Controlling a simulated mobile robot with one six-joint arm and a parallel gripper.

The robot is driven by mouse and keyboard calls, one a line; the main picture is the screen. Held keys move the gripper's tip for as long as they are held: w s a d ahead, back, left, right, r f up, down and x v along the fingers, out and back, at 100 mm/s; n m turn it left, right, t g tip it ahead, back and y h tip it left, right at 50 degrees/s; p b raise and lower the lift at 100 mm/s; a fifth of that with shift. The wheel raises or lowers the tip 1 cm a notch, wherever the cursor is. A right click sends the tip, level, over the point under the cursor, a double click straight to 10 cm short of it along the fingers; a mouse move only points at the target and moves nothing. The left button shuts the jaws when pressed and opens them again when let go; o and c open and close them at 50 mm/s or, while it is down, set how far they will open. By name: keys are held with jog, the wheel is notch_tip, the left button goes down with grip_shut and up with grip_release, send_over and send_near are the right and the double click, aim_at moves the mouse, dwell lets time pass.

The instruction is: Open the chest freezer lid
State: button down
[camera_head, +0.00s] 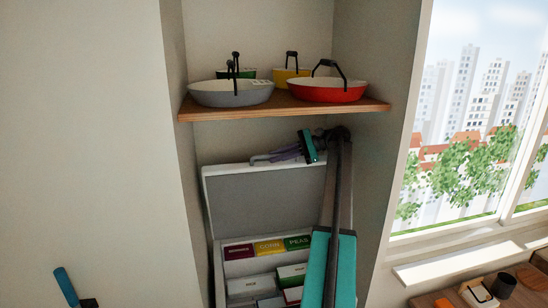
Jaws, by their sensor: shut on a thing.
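The chest freezer (218,275) stands in the alcove below the shelf. Its lid (262,195) is raised and stands steeply up, its grey inner face toward me. My gripper (268,157) is at the lid's top edge, right of its middle, shut on the lid's handle; the exact contact is small and dim. Inside the freezer are several labelled boxes, among them a dark red one (238,251), a yellow one marked CORN (269,246) and a green one marked PEAS (297,242). My arm hides the right part of the lid and freezer.
A wooden shelf (300,107) hangs close above the raised lid. Alcove walls close in on both sides. A window sill (455,254) and a surface with small items lie at right.

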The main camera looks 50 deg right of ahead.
jog(key=shift+d+f, duration=0.1)
jog(key=shift+d, duration=0.05)
jog(key=c, duration=2)
grip_release()
jog(key=shift+d, duration=0.1)
jog(key=shift+c, duration=0.2)
jog(key=shift+w, duration=0.1)
jog(key=shift+a, duration=0.2)
jog(key=shift+d+r+b, duration=0.15)
jog(key=shift+r+b, duration=0.8)
jog(key=shift+r, duration=0.55)
jog(key=shift+s+a+r, duration=0.15)
jog(key=shift+s+a, duration=0.05)
jog(key=s+a+r+b, duration=0.1)
jog(key=s+a+b, duration=0.4)
jog(key=s+a, duration=0.5)
jog(key=shift+s+a+r+b, duration=0.3)
jog(key=shift+s+a+b, duration=0.1)
jog(key=shift+s, duration=0.2)
